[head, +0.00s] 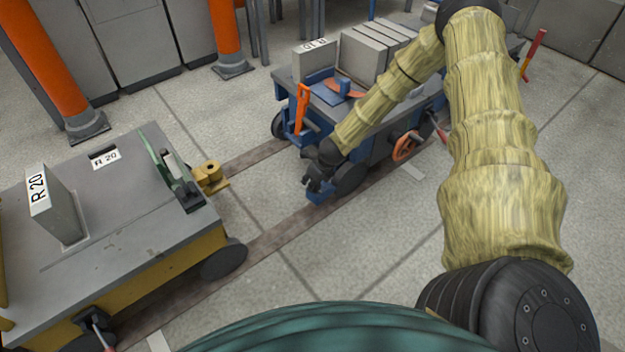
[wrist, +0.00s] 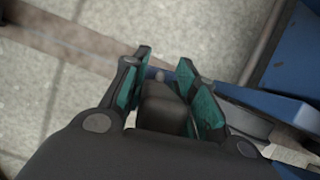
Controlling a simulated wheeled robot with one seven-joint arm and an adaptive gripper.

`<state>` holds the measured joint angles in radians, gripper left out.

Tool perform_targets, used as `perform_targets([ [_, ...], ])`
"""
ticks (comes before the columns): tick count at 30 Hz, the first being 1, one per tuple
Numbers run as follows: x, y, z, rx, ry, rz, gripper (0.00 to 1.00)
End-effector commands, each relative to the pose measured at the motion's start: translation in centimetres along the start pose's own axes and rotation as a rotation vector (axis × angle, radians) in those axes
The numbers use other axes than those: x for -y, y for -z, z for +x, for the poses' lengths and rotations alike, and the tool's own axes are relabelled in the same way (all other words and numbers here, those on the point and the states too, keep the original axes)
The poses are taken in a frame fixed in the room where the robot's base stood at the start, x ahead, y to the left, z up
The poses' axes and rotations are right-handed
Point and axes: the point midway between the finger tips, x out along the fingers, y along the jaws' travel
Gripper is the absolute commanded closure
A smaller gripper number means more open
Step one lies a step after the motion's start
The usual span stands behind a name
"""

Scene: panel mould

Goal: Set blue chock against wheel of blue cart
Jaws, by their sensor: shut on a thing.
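The blue cart (head: 375,135) stands on the floor rails in the middle of the head view. Its near front wheel (head: 351,179) is dark and partly behind my gripper. My gripper (head: 316,180) is low, just left of this wheel. The blue chock (head: 320,197) shows under my gripper, low over or on the near rail, close to the wheel. Whether it touches the wheel or the rail cannot be told. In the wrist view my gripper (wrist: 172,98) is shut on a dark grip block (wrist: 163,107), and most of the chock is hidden. The blue cart's edge (wrist: 272,103) is at the right.
A yellow cart (head: 110,215) with a grey top and an R 20 plate stands at the left. The near rail (head: 285,228) runs between the carts. An orange handle (head: 302,107) and an orange handwheel (head: 406,146) stick out from the blue cart. Open floor lies in front.

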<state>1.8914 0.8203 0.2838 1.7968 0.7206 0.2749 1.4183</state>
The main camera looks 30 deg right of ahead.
Motion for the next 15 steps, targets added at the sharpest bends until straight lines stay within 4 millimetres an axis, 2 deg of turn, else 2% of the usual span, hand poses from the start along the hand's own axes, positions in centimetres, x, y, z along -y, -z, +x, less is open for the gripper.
perform_targets([
  [15,0.1,1.8,4.1,0.0,0.0,0.0,1.0],
])
